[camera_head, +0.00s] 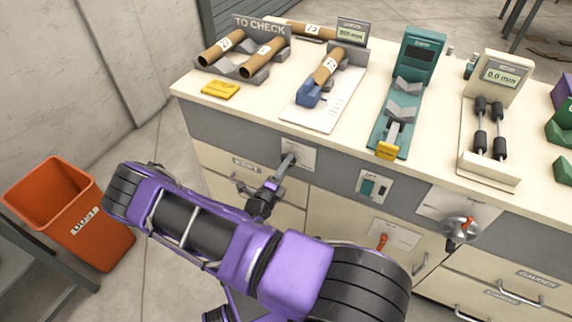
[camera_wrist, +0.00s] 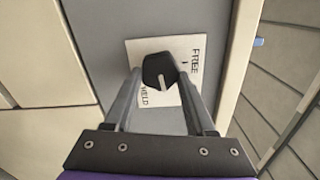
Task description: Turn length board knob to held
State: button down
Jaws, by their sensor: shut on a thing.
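The length board knob is a dark faceted knob (camera_wrist: 157,70) with a white line, on a white plate (camera_wrist: 188,88) marked FREE on the right and HELD at the lower left in the wrist view. Its white line points downward in that view, between the two words. My gripper (camera_head: 287,162) is shut on the knob, one finger on each side. In the head view the plate (camera_head: 305,153) shows on the grey front panel below the length board (camera_head: 318,120), and my gripper hides most of the knob. The board carries a brown tube (camera_head: 329,65) and a blue block (camera_head: 308,93).
A red-handled knob (camera_head: 382,242), a switch plate (camera_head: 374,186) and a crank (camera_head: 459,232) are on the cabinet front to the right. An orange bin (camera_head: 72,215) stands at the left. Drawer handles stick out below the panel.

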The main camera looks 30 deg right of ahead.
jog(key=shift+a+f+m+p, duration=0.1)
jog(key=shift+m+p, duration=0.25)
jog(key=shift+m, duration=1.5)
jog(key=shift+f+m+p, duration=0.1)
jog(key=shift+m+p, duration=0.2)
jog(key=shift+m, duration=1.55)
jog(key=shift+c, duration=1.1)
grip_release()
jog(key=v, duration=1.7)
jog(key=shift+a, duration=0.2)
